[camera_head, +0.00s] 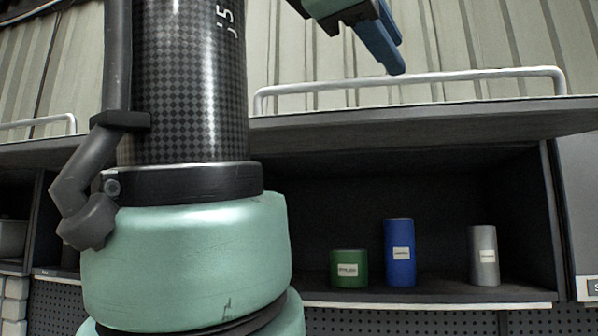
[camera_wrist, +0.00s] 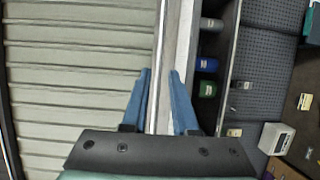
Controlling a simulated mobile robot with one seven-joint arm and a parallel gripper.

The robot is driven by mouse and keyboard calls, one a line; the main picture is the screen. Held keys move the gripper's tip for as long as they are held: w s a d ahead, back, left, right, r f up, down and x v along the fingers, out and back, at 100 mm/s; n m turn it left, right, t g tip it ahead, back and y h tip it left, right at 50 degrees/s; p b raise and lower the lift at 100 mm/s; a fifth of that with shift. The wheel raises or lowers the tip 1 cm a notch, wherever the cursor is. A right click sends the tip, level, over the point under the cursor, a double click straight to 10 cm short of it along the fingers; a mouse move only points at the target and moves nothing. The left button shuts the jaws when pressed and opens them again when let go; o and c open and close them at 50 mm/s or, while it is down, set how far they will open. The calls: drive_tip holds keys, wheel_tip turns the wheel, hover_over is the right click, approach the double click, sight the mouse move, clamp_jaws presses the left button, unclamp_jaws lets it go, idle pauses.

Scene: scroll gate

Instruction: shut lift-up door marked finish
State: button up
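A flat dark panel (camera_head: 440,122), apparently the raised lift-up door, juts out over an open compartment (camera_head: 320,200). I can read no "finish" mark on it. A pale bar handle (camera_head: 420,82) runs along its upper side. In the wrist view the bar (camera_wrist: 160,45) runs lengthwise beside the panel edge (camera_wrist: 182,40). My gripper (camera_wrist: 161,71) is open, its blue fingers apart with the bar lined up between them; I cannot tell the depth gap.
Green (camera_head: 349,267), blue (camera_head: 399,252) and grey (camera_head: 483,255) labelled cans stand in the compartment. A ribbed wall (camera_head: 450,40) rises behind the bar. Another bar (camera_head: 40,124) is at the left. My arm hides the left of the compartment. A pale box (camera_wrist: 276,138) shows at lower right.

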sight(414, 82)
drive_tip(key=p+x, duration=0.5)
drive_tip(key=x, duration=0.5)
drive_tip(key=shift+r+p, duration=0.2)
drive_tip(key=shift+p, duration=0.1)
drive_tip(key=shift+x, duration=0.8)
drive_tip(key=shift+f, duration=0.2)
clamp_jaws()
